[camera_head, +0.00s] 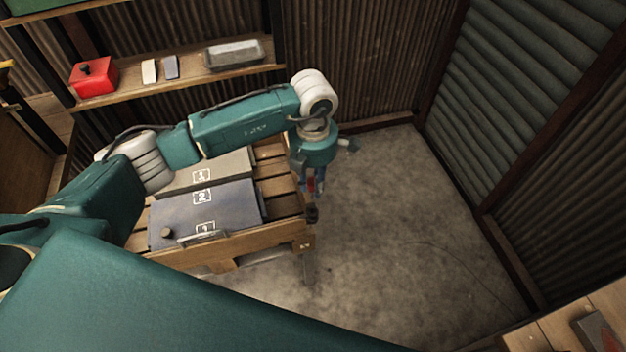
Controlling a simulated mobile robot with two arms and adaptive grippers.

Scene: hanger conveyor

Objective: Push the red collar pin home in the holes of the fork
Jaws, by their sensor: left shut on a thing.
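My left arm comes in from the left and bends down over the right end of a slatted wooden bench (280,241). My left gripper (313,188) points down there, shut on the red collar pin (310,184), of which only a small red patch shows between the fingers. Just below is a small dark fitting (312,214) at the bench's right end, probably the fork. Its holes are too small to make out. I cannot tell whether the pin touches it or sits in it. My right gripper is not in view.
Dark and grey plates (232,205) marked 1, 2 and 3 lie on the bench, with a handle and a knob on the front one. A wall shelf holds a red box (94,77) and a grey tray (233,54).

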